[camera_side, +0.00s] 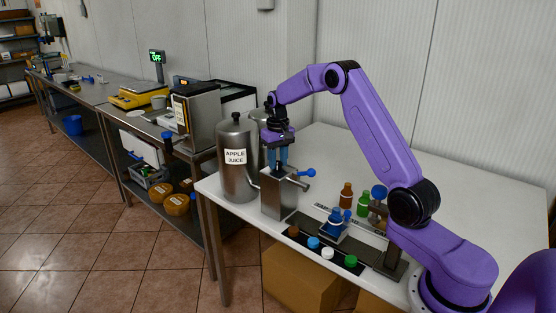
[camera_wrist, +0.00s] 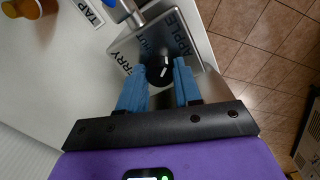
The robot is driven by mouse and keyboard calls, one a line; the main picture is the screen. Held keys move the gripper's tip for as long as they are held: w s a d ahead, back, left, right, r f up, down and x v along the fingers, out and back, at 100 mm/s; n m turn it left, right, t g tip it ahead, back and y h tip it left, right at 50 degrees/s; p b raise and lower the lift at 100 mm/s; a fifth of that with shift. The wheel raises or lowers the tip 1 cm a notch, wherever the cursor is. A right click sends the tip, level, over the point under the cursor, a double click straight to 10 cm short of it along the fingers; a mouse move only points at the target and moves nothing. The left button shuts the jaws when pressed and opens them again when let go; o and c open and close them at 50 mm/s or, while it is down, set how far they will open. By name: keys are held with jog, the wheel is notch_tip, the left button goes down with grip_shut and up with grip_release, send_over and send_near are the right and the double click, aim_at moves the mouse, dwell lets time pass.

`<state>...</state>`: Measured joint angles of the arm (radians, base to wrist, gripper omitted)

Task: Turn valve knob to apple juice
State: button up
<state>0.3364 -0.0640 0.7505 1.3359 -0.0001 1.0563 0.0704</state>
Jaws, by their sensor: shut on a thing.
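The valve box (camera_side: 279,194) is a steel block on the white table, beside the steel tank labelled APPLE JUICE (camera_side: 238,180). My gripper (camera_side: 277,156) points down at its top. In the wrist view, the black valve knob (camera_wrist: 160,73) with a short white mark sits between the blue fingers of my gripper (camera_wrist: 160,84), which are shut on it. The box top (camera_wrist: 191,56) carries the words APPLE, SHUT and CHERRY. The white mark slants toward the upper right, roughly to the APPLE side; its exact setting is unclear. A second tank is mostly hidden behind my gripper.
A blue-handled tap (camera_side: 305,173) sticks out from the box's right side. A brown bottle (camera_side: 346,196), a green bottle (camera_side: 363,205) and a blue item (camera_side: 334,220) stand to the right. Several caps lie along the front in a dark tray (camera_side: 299,241). The table's back is clear.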

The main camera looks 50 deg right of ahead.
aim_at(278, 162)
jog(key=shift+m, duration=0.6)
jog(key=shift+r, duration=0.1)
jog(key=o, duration=1)
jog(key=shift+o, duration=0.2)
notch_tip(278, 162, up, 17)
jog(key=shift+r, duration=0.15)
